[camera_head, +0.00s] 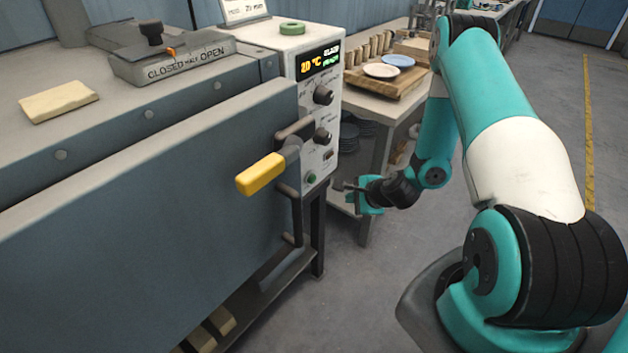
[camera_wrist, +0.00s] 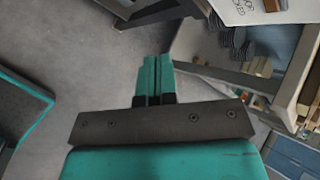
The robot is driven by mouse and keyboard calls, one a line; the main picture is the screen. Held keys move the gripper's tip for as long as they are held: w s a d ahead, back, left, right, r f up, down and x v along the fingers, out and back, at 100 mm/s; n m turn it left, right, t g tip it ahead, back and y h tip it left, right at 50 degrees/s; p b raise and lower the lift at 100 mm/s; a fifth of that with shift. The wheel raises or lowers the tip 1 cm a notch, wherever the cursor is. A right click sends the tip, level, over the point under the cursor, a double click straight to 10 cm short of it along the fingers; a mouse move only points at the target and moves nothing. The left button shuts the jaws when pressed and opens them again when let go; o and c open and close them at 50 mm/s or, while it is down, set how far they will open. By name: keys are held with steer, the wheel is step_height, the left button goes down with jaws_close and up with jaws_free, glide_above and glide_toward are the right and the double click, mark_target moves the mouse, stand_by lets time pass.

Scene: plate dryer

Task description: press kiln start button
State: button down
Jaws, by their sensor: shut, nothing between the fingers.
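The kiln's control panel (camera_head: 318,110) is on the end of the large blue-grey kiln (camera_head: 150,200). A small green button (camera_head: 311,179) sits low on the panel, below two dark knobs. The display at the top lights up orange and green, reading about 20 °C. My gripper (camera_head: 342,186) is just right of the panel at about the height of the green button, apart from it in the picture; the exact gap is hard to tell. In the wrist view my gripper (camera_wrist: 153,62) shows its teal fingers together with nothing between them. The green button does not show there.
A yellow-handled lever (camera_head: 262,174) and a dark bar handle stick out from the kiln door beside the panel. A wooden bench (camera_head: 400,101) with plates on a board (camera_head: 380,82) stands behind my gripper. Open grey floor (camera_head: 360,290) lies in front of the kiln.

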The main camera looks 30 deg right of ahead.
stand_by(0.3)
steer(key=w+a+p, duration=0.1)
steer(key=w+a, duration=0.2)
steer(key=w, duration=0.5)
steer(key=shift+w, duration=0.2)
stand_by(1.9)
steer(key=shift+w+a, duration=0.15)
steer(key=shift+w, duration=0.15)
steer(key=shift+w+a, duration=0.15)
steer(key=shift+w, duration=0.35)
stand_by(0.7)
steer(key=shift+s, duration=0.1)
steer(key=shift+s+d, duration=0.25)
steer(key=shift+s, duration=0.55)
steer(key=shift+s+d, duration=0.3)
steer(key=shift+s, duration=0.5)
steer(key=shift+s+d, duration=0.3)
steer(key=shift+s, duration=0.45)
steer(key=shift+s+d, duration=0.3)
steer(key=shift+s, duration=0.5)
